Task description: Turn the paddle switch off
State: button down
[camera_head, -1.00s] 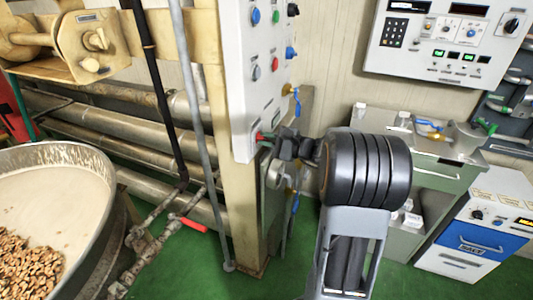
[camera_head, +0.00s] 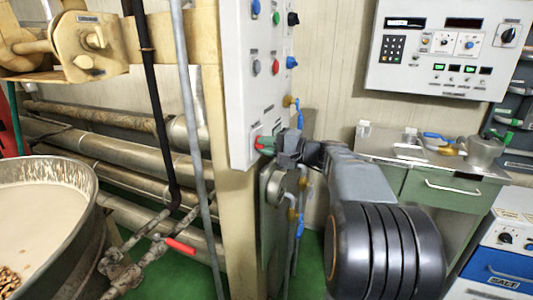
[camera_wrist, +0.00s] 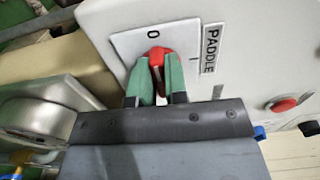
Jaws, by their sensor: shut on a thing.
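The paddle switch (camera_wrist: 158,53) is a red knob on a white square plate on the panel, beside a "PADDLE" label (camera_wrist: 212,47). The plate carries a 0 above the knob and an I to its right in the wrist view. The knob's red end lies just under the 0. My gripper (camera_wrist: 157,85) has its green fingers closed on both sides of the knob, hiding part of it. In the head view my gripper (camera_head: 266,144) is at the lower front of the light grey control panel (camera_head: 247,80); the knob is mostly covered there.
Other knobs and buttons sit higher on the panel, including a red button (camera_wrist: 284,105). A metal kettle (camera_head: 88,215) stands at left. A pressure gauge and valves (camera_head: 291,213) are below the panel. A green cabinet (camera_head: 425,195) and wall controller (camera_head: 450,45) stand at right.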

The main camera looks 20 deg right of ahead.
dwell(0.6)
jog(key=c, duration=1.1)
grip_release()
jog(key=shift+c, duration=0.2)
jog(key=v, duration=1.3)
jog(key=shift+s+d+p, duration=0.25)
jog(key=shift+s+p, duration=0.1)
jog(key=shift+p, duration=0.1)
